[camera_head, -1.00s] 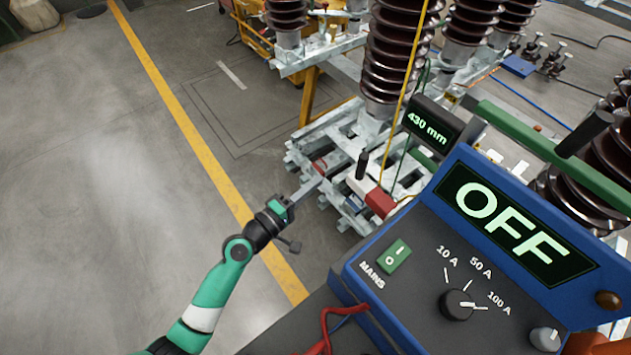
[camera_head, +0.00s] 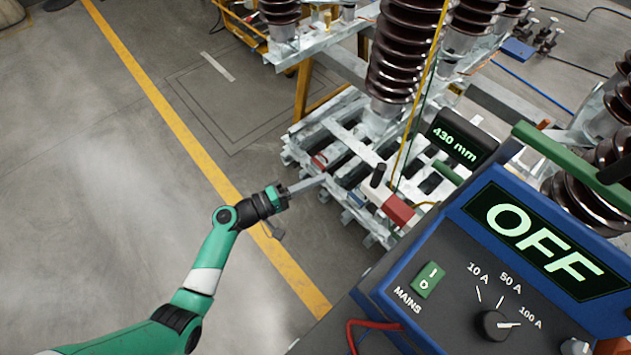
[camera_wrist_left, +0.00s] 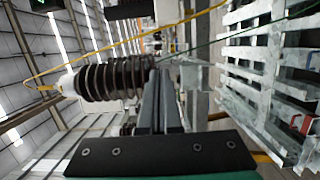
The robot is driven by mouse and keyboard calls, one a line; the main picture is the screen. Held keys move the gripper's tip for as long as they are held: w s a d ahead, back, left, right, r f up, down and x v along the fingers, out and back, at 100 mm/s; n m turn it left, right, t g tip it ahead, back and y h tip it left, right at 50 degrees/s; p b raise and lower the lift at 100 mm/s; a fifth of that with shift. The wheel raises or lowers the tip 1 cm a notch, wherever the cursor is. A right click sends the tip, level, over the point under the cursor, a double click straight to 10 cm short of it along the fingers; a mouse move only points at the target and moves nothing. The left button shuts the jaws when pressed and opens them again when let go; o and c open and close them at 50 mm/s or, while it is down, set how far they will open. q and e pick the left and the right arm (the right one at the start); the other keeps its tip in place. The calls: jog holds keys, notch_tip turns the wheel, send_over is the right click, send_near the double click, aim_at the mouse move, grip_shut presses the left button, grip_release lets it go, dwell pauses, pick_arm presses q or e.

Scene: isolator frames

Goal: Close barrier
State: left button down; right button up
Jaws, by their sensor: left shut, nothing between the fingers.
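No barrier can be made out for certain in either view. My left gripper (camera_head: 308,184) reaches in from the left on a green arm, its long grey fingers pointing right. The fingers are together and hold nothing. Their tips are close to the edge of the pale metal frame (camera_head: 300,150) under the brown insulators; I cannot tell whether they touch it. In the left wrist view the dark fingers (camera_wrist_left: 163,100) point toward a brown ribbed insulator (camera_wrist_left: 115,78), with the slatted metal frame to the right. My right gripper is not in view.
A blue test box (camera_head: 470,270) reading OFF fills the lower right. A small display (camera_head: 455,143) reads 430 mm. Brown insulators (camera_head: 400,60) rise from the frame. A yellow floor line (camera_head: 180,120) crosses the open grey floor at left.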

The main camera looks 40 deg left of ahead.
pick_arm(q)
jog(key=w+d, duration=0.5)
jog(key=d, duration=0.1)
jog(key=shift+w+d+b, duration=0.3)
jog(key=shift+w+d, duration=0.05)
jog(key=shift+d, duration=0.05)
